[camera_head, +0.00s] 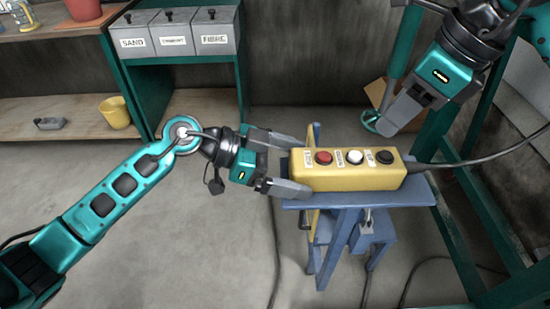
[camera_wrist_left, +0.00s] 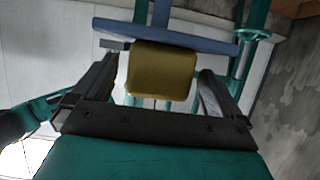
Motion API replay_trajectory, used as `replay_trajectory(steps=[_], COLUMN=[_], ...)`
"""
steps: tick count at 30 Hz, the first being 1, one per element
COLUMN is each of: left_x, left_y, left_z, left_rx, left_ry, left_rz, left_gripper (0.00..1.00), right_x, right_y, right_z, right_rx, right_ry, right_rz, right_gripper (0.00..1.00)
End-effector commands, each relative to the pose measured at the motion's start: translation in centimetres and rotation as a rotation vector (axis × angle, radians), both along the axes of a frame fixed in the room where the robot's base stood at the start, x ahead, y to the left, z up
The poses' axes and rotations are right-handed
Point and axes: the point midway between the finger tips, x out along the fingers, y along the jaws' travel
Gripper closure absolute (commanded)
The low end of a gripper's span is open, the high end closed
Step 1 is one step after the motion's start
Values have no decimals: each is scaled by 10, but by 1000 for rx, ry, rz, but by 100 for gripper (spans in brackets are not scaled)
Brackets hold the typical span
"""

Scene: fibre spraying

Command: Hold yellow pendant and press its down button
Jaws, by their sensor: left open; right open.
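The yellow pendant (camera_head: 350,180) lies on its back on a small blue stand, with a red, a white and a black button facing up. The black button (camera_head: 385,157) is at the right end, where a black cable leaves the box; the small labels are hard to read. My left gripper (camera_head: 290,163) is open at the pendant's left end, its fingers on either side of that end. In the left wrist view the pendant's end (camera_wrist_left: 162,70) sits between the open fingers. My right gripper (camera_head: 388,118) is above and behind the pendant, apart from it; its fingertips are hard to make out.
The blue stand (camera_head: 410,192) has a narrow top. Green frame posts (camera_head: 500,200) rise at the right. A green shelf with bins labelled SAND (camera_head: 133,42) and FIBRE (camera_head: 214,40) stands behind at the left, with a yellow cup (camera_head: 115,113). Cables lie on the otherwise clear floor.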

Motion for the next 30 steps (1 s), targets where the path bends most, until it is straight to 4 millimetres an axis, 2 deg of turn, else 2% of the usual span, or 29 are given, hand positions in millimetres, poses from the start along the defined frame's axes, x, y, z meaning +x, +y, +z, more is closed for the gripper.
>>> replay_trajectory(steps=[10,30], left_x=[0,0], left_y=[-3,-3], left_z=[-1,-1], left_rx=[-1,0], left_ry=[0,0], left_rz=[0,0], left_gripper=[1,65], right_x=[0,0], right_y=[0,0], right_z=[0,0], right_rx=[0,0], right_ry=[0,0], right_rz=[0,0], right_gripper=[57,57])
